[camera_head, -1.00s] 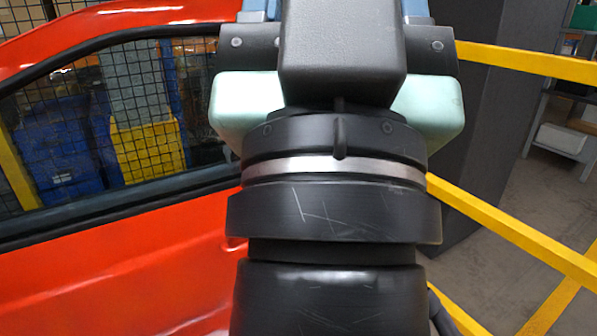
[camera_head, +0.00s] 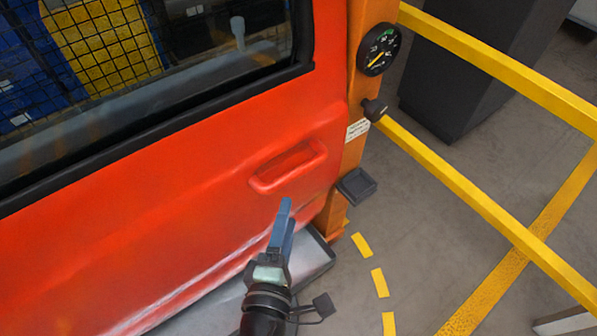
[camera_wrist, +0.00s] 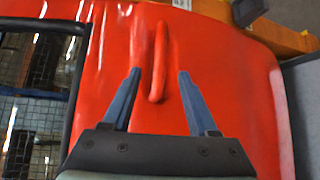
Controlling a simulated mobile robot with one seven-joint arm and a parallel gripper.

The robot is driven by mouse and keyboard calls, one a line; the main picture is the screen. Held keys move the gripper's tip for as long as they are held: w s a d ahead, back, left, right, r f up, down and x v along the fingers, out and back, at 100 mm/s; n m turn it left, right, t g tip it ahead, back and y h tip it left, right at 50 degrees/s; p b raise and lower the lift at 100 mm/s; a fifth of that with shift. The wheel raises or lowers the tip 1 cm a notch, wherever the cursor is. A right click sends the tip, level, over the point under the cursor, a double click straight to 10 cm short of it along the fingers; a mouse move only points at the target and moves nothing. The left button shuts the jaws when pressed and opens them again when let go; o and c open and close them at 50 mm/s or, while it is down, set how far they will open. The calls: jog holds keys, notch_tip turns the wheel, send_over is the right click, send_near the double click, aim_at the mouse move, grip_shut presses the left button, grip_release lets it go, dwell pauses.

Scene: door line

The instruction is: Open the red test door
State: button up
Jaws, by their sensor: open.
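The red test door (camera_head: 180,190) fills the left and middle of the head view, with a dark-framed window in its upper part. It looks closed against the orange post (camera_head: 350,165). Its red handle (camera_head: 289,166) is near the right edge of the door. My gripper (camera_head: 286,215) is below the handle in the head view, in front of the door. In the wrist view the handle (camera_wrist: 158,62) runs lengthwise between my two spread blue fingers (camera_wrist: 160,75), beyond their tips in the picture. The fingers are open and empty. I cannot tell the remaining distance to the handle.
A round gauge (camera_head: 379,50) and a black knob (camera_head: 375,109) are on the post, with a dark box (camera_head: 356,186) lower down. Yellow rails (camera_head: 480,195) stand at right. Yellow dashes (camera_head: 379,283) curve across the open floor. A grey sill (camera_head: 318,262) runs under the door.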

aim_at(299, 177)
jog(key=p+x, duration=0.1)
jog(key=x, duration=1.1)
jog(key=shift+w+d+f, duration=0.1)
jog(key=shift+w+d, duration=0.05)
jog(key=shift+w, duration=0.15)
grip_shut()
jog(key=shift+s, duration=0.1)
dwell(0.9)
